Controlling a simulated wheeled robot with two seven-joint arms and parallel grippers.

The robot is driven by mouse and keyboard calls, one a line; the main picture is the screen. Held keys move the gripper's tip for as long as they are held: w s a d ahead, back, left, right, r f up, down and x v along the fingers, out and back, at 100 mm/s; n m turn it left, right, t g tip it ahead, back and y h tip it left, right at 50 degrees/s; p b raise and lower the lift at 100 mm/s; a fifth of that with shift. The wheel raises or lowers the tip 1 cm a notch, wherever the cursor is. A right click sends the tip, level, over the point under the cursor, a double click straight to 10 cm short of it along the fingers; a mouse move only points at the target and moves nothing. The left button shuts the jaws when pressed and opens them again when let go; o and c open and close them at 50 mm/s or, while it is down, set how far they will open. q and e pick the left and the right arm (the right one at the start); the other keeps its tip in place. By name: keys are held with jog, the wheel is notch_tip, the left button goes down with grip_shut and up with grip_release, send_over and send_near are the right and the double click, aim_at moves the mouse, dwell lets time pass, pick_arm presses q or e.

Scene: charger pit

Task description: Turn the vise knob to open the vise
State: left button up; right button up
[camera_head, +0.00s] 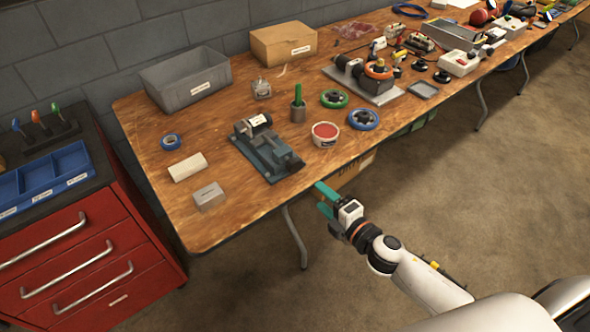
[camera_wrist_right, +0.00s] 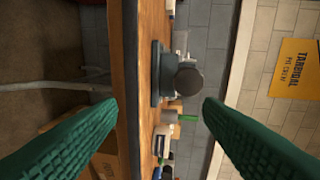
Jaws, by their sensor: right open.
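The blue-grey vise (camera_head: 272,155) sits on the wooden bench near its front edge, with a dark cylinder with a pale label (camera_head: 256,121) at its back end. In the right wrist view the vise (camera_wrist_right: 156,72) appears sideways, with a dark round disc (camera_wrist_right: 188,82) facing the camera; I cannot tell whether this is the knob or the cylinder's end. My right gripper (camera_head: 323,198) is off the bench's front edge, right of and nearer than the vise, touching nothing. Its green fingers (camera_wrist_right: 160,102) are wide apart and empty. My left gripper is not in view.
The wooden bench (camera_head: 225,225) carries a red-topped tub (camera_head: 325,134), a blue-rimmed wheel (camera_head: 363,119) and a green-rimmed wheel (camera_head: 334,98) right of the vise. Two pale blocks (camera_head: 188,167) lie left. A red drawer cabinet (camera_head: 75,245) stands at left. Floor in front is open.

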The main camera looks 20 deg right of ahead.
aim_at(297, 167)
pick_arm(q)
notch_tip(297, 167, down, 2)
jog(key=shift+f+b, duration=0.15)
jog(key=shift+b, duration=0.65)
pick_arm(e)
jog(key=w+a+r+m, duration=0.1)
jog(key=w+m, duration=0.2)
jog(key=m, duration=0.3)
jog(key=w+a+r+m+t+y, duration=0.1)
jog(key=w+a+m, duration=0.1)
jog(key=w+m, duration=0.2)
jog(key=w+a+r+m, duration=0.1)
jog(key=w+m, duration=0.2)
jog(key=m, duration=0.5)
jog(key=shift+w+a, duration=0.15)
jog(key=shift+w, duration=0.25)
jog(key=shift+c, duration=0.5)
jog(key=c, duration=0.9)
